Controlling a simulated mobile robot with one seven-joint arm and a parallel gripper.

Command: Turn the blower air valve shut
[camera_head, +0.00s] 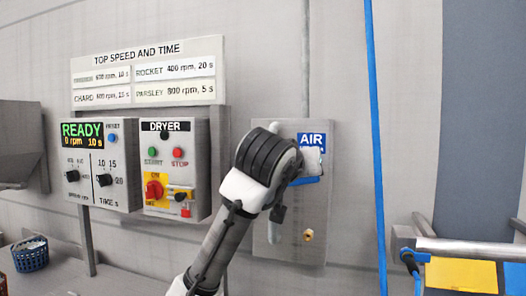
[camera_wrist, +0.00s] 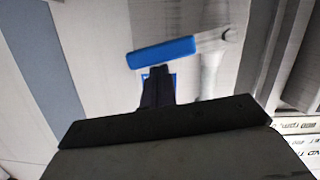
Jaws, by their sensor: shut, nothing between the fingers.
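The blue valve handle (camera_wrist: 162,52) shows in the wrist view, joined at its right end to a grey fitting by a grey pipe (camera_wrist: 210,75). The handle lies roughly across the pipe, slightly tilted. My gripper (camera_wrist: 157,75) is shut and empty, its dark fingertips close to the handle's left part; I cannot tell whether they touch. The blue AIR sign (camera_head: 311,140) is partly covered. A blue patch below my wrist may be sign or handle.
Left of the air panel are the dryer control box (camera_head: 190,150) with a red knob, and the READY display box (camera_head: 88,185). A blue hose (camera_head: 376,120) hangs to the right. A metal rail (camera_head: 470,246) and yellow panel (camera_head: 462,275) are at lower right.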

